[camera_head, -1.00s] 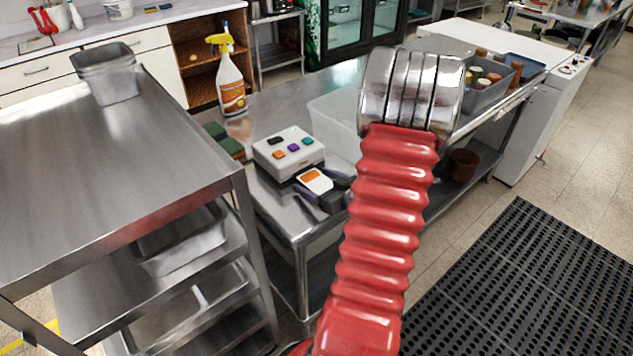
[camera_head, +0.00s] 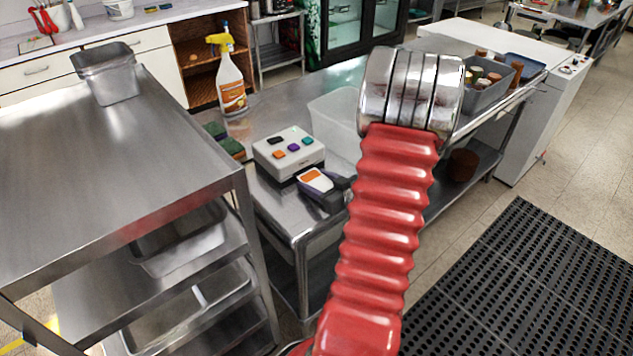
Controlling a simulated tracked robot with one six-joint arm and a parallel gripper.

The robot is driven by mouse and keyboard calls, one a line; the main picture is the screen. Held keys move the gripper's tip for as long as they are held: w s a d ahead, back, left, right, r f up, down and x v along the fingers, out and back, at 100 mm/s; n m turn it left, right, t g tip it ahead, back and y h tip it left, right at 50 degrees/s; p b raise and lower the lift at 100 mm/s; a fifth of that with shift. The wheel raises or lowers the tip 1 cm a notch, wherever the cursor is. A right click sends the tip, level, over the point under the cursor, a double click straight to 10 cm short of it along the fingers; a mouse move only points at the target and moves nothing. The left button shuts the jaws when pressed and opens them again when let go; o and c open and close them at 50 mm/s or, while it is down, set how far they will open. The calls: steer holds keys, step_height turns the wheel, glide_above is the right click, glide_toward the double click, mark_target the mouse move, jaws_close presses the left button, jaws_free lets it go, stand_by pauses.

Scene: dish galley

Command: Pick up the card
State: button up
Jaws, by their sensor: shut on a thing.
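The card (camera_head: 313,180), white with an orange patch, is at the near corner of the steel table (camera_head: 272,205), just in front of a white box with coloured buttons (camera_head: 288,152). My gripper (camera_head: 322,191) has dark jaws and is shut on the card, with one jaw along its near side. The card's far edge is close to the box. I cannot tell whether the card still touches the table. My red ribbed arm with its chrome joint covers the space to the right and hides part of the gripper's wrist.
A spray bottle (camera_head: 230,80) and green sponges (camera_head: 224,140) stand behind left of the box. A translucent bin (camera_head: 335,125) is behind it. A grey bin with jars (camera_head: 490,85) is farther right. A steel rack (camera_head: 120,170) stands close on the left.

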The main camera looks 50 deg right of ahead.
mark_target(316, 181)
steer(key=shift+r, duration=0.1)
steer(key=shift+r, duration=4.9)
